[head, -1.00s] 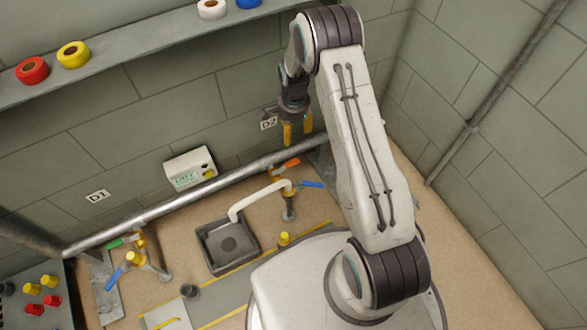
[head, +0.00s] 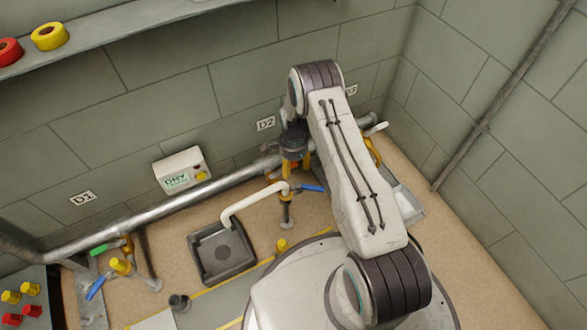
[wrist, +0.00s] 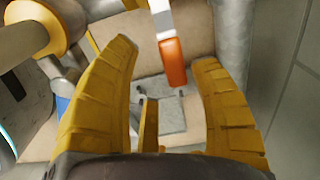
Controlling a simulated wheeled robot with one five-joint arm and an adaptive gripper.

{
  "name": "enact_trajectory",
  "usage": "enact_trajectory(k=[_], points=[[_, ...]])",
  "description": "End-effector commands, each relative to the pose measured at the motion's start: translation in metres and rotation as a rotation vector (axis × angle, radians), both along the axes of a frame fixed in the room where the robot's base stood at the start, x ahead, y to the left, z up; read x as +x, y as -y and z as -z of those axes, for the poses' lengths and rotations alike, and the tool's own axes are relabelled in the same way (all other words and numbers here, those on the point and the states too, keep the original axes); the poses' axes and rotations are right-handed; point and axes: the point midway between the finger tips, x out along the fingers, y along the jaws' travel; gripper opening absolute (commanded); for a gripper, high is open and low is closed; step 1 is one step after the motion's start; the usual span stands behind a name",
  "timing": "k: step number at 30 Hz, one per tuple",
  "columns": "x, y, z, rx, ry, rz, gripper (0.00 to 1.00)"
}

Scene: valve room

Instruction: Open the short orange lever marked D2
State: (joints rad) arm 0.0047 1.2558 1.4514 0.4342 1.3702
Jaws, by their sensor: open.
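The short orange lever (wrist: 173,62) shows in the wrist view, with a pale metal shank at its upper end. Its orange end lies between the tips of my gripper (wrist: 163,56), closer to the right finger. The yellow fingers are open, with visible gaps on both sides of the lever; I cannot tell its depth relative to the tips. In the head view my gripper (head: 295,166) points down by the wall pipe, below the D2 sign (head: 265,124), and mostly hides the orange lever there.
A blue lever (head: 313,188) on a white spout pipe (head: 250,200) is close to my gripper. The metal wall pipe (head: 150,212) runs behind it. A black basin (head: 222,252) and a grey-white box (head: 182,169) are to the left. A green lever (head: 105,249) is near D1.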

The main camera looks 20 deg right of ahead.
Motion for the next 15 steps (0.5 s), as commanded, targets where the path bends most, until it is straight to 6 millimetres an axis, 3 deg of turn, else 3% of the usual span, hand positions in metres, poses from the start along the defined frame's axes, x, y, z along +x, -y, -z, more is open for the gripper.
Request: enact_trajectory(k=[15], points=[[0.0, 0.0, 0.0098, 0.0, 0.0, 0.0, 0.59]])
